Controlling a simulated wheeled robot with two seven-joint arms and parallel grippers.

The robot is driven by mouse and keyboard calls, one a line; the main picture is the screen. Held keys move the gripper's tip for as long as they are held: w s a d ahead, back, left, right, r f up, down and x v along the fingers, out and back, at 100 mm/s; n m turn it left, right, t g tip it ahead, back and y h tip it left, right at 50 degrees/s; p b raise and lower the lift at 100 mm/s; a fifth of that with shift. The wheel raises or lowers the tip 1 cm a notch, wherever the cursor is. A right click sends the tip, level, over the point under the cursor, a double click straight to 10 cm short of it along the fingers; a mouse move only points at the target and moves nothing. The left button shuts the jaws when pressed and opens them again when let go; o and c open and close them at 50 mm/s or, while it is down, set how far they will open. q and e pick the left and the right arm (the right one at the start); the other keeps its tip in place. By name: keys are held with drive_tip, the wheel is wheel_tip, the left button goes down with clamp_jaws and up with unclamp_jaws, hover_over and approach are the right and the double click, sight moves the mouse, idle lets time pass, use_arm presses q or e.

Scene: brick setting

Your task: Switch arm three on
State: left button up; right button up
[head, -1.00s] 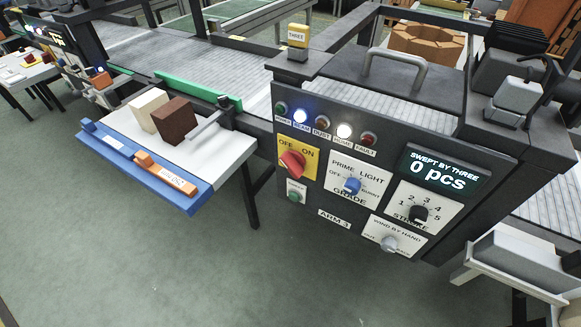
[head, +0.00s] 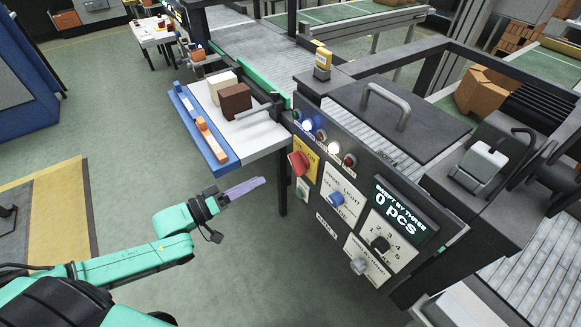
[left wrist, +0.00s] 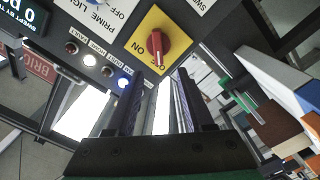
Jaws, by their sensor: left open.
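The arm three panel (head: 345,215) stands at the right in the head view. Its red switch knob (head: 299,164) sits on a yellow OFF/ON plate (head: 312,160) at the panel's left. In the left wrist view the red knob (left wrist: 150,46) is ahead of the fingertips; its white line points away from the word ON. My left gripper (head: 262,183) is left of the panel, apart from the knob. In the left wrist view the gripper (left wrist: 158,82) is open, with nothing between its two dark fingers. My right gripper is not in view.
A white shelf (head: 262,138) with a blue front edge, a cream block (head: 221,86) and a brown block (head: 235,101) is left of the panel. The floor around my left arm is clear.

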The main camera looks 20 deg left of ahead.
sight(292, 164)
use_arm(q)
drive_tip(key=x, duration=1.1)
drive_tip(key=shift+w+d, duration=0.1)
drive_tip(key=shift+d, duration=0.15)
drive_tip(key=shift+r, duration=0.1)
drive_tip(key=c, duration=0.8)
clamp_jaws()
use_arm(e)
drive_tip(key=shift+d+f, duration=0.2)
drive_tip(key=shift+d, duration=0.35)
